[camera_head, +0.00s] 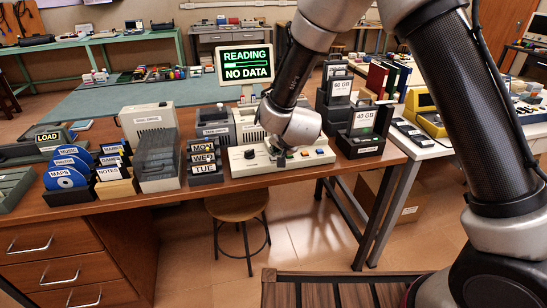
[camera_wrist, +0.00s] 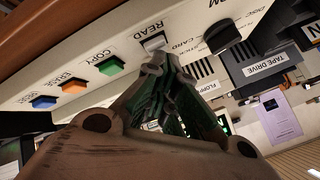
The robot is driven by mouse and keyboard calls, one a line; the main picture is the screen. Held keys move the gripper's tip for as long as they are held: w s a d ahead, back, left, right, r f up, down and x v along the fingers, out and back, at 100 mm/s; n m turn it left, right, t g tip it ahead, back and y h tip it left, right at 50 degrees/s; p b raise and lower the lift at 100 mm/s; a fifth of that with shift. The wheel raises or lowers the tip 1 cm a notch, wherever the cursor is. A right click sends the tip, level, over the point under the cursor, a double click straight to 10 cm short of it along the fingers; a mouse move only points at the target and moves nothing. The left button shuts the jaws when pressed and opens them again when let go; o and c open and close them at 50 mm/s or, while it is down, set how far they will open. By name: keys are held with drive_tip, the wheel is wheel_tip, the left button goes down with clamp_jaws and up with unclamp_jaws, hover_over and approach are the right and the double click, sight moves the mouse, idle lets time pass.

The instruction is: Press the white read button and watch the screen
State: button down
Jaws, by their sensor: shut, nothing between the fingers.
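The screen (camera_head: 246,64) stands at the back of the wooden desk in the head view. In the wrist view the white button (camera_wrist: 153,42) sits beside the label READ, in line with green, orange and blue buttons. My gripper (camera_wrist: 156,62) is shut and empty, its fingertips right at the white button. I cannot tell how far the button is pressed. In the head view my gripper (camera_head: 280,158) is partly hidden by my wrist.
The green button (camera_wrist: 111,66), orange button (camera_wrist: 74,87) and a black knob (camera_wrist: 222,34) are close by. Disc holders (camera_head: 66,178), day-labelled trays (camera_head: 205,178) and a dark rack with 60 GB and 40 GB labels (camera_head: 362,143) flank the panel. A stool (camera_head: 237,207) stands below.

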drive_tip(key=shift+r, duration=0.6)
drive_tip(key=shift+r, duration=2.55)
